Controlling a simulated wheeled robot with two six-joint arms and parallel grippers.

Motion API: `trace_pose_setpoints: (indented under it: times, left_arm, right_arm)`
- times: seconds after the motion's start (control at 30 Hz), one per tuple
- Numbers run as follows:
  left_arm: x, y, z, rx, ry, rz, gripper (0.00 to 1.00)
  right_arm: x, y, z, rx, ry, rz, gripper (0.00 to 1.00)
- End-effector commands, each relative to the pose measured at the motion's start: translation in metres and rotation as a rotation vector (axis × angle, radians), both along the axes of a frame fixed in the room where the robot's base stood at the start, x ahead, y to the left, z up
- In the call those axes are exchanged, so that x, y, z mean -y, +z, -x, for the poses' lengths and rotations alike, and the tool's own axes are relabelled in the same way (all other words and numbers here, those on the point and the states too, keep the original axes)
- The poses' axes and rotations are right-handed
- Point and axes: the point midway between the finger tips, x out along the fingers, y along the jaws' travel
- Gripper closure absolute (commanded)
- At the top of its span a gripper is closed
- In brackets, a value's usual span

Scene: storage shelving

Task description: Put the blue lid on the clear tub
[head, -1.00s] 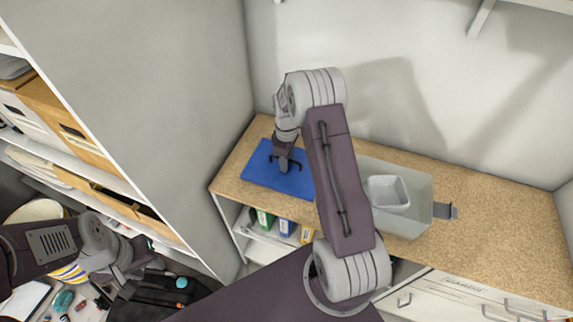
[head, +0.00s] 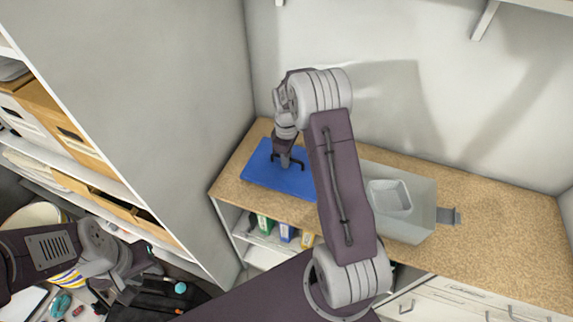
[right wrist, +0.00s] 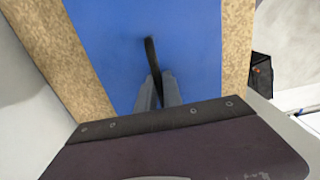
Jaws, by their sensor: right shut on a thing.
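The blue lid (head: 262,172) is a flat rectangle with a dark handle, at the left end of the counter. My right gripper (head: 286,160) is above it, shut on the handle. In the right wrist view, the dark handle (right wrist: 150,55) stands between the fingers of my right gripper (right wrist: 158,84). I cannot tell whether the lid touches the counter. The clear tub (head: 412,232) stands open to the right, with a small white container (head: 390,198) inside; my right arm hides its left part. My left gripper (head: 138,268) is at the lower left, away from both; its fingers are unclear.
The wooden counter (head: 505,235) is clear right of the tub, apart from a grey bracket (head: 448,215) at the tub's side. A tall grey panel (head: 170,110) borders the lid's side. Several coloured boxes (head: 286,232) stand on a shelf below the counter.

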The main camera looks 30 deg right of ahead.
Motion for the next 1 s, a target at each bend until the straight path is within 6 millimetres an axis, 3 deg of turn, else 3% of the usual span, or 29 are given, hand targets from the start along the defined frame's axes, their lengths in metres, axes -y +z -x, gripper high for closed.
trace_pose_setpoints:
  times: [0.07, 0.17, 0.5, 0.7, 1.0]
  left_arm:
    - [0.000, -0.006, 0.000, 0.000, 0.000, 0.000, 0.64]
    - [0.000, -0.013, 0.000, 0.000, 0.000, 0.000, 0.64]
    - [0.000, -0.037, 0.000, 0.000, 0.000, 0.000, 0.64]
    - [0.000, -0.043, 0.000, 0.000, 0.000, 0.000, 0.64]
    - [0.000, -0.044, 0.000, 0.000, 0.000, 0.000, 0.64]
  right_arm:
    - [-0.002, 0.009, 0.001, 0.003, 0.001, 0.001, 1.00]
    - [-0.019, 0.007, 0.016, 0.000, 0.004, 0.000, 1.00]
    - [-0.092, 0.006, 0.078, 0.001, 0.006, 0.000, 1.00]
    - [-0.126, 0.008, 0.107, 0.001, 0.005, 0.000, 1.00]
    - [-0.137, 0.009, 0.117, 0.000, -0.001, 0.000, 1.00]
